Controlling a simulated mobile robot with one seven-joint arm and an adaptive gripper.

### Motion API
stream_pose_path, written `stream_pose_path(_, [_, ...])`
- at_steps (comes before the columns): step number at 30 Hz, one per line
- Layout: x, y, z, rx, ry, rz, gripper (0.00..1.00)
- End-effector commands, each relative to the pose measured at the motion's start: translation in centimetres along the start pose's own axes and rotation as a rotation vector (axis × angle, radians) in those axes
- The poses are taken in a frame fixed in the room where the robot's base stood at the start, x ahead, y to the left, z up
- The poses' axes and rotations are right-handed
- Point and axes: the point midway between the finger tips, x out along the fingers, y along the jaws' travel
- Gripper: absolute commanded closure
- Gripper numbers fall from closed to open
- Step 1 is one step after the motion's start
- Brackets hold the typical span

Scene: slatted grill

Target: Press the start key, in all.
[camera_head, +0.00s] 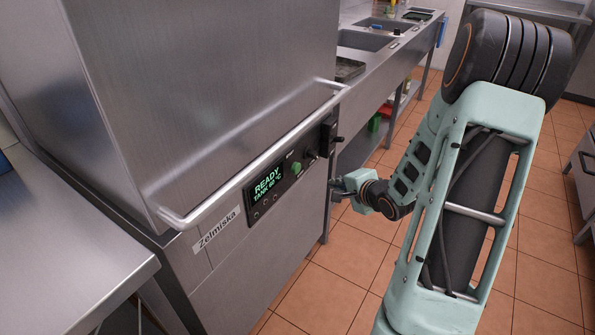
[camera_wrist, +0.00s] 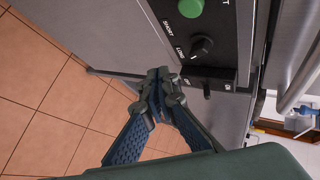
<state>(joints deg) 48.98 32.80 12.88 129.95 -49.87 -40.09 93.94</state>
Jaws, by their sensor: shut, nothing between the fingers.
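The start key is a round green button (camera_head: 296,168) on the black control panel of a steel machine. It also shows at the top edge of the wrist view (camera_wrist: 190,7), partly cut off. My gripper (camera_head: 334,190) is to the right of the panel in the head view. In the wrist view my gripper (camera_wrist: 160,82) is shut and empty, its fingertips below and left of the knob and apart from the green key. The display (camera_head: 268,185) left of the key reads READY and a tank temperature in green.
A dial knob (camera_wrist: 202,46) marked SHORT and LONG and a small switch (camera_wrist: 207,88) lie close to my fingertips. A long bar handle (camera_head: 255,150) runs above the panel. A steel sink counter (camera_head: 385,45) stands behind. Tiled floor (camera_head: 325,275) is clear.

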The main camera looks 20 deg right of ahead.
Motion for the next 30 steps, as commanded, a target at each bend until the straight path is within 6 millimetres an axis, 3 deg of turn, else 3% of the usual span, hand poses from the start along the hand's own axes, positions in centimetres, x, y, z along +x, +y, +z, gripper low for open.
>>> stream_pose_path(10, [0.7,-0.3,0.4,-0.005,-0.001,0.0,1.0])
stream_pose_path(21, [4.2,-2.6,3.0,-0.007,-0.002,-0.001,1.0])
stream_pose_path(30, [5.9,-4.3,4.3,-0.004,-0.001,-0.001,1.0])
